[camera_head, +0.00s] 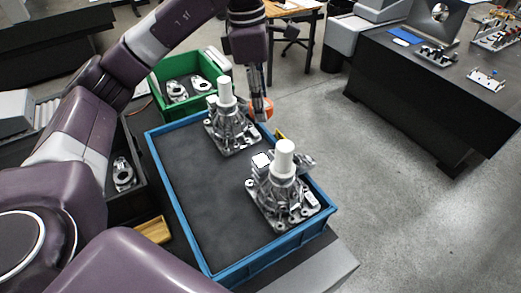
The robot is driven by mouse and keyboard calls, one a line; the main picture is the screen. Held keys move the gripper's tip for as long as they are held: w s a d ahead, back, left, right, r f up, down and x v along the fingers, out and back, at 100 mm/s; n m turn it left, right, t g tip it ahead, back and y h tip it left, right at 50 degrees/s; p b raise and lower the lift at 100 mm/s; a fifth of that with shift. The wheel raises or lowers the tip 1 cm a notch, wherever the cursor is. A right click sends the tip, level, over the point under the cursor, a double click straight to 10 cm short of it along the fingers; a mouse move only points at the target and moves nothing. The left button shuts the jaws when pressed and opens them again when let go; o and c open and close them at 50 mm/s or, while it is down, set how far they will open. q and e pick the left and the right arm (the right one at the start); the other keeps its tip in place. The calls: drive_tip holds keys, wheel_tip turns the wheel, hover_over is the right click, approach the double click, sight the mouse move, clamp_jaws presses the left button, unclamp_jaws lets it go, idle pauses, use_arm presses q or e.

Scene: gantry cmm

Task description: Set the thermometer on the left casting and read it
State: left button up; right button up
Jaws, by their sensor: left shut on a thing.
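The left casting (222,133) is a grey metal part with a white cylinder on top, standing upright at the far end of a blue-rimmed tray (181,222). A second, similar casting (266,200) stands nearer and to the right in the same tray. My left gripper (262,112) points down just right of the left casting. It is shut on a small orange round thing (268,103), which looks like the thermometer. The fingers hide part of it, and no reading can be made out. I cannot tell whether it touches the casting. My right gripper is not in view.
A green bin (158,89) with metal parts stands behind the tray. A dark bin (138,183) with a metal part is at the left. A dark bench (400,85) with small fixtures stands at the right. The tray's left half is bare, and the floor between is clear.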

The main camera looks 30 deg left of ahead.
use_arm(q)
drive_tip(key=p, duration=0.2)
hover_over(262, 160)
drive_tip(key=f, duration=1.1)
drive_tip(key=shift+s+a+f, duration=0.1)
drive_tip(key=shift+a+f, duration=0.15)
wheel_tip(262, 160, down, 4)
drive_tip(key=shift+f+p, duration=0.15)
drive_tip(key=shift+p, duration=0.15)
drive_tip(key=shift+f, duration=0.2)
drive_tip(key=o, duration=1.2)
drive_tip(key=shift+r, duration=0.15)
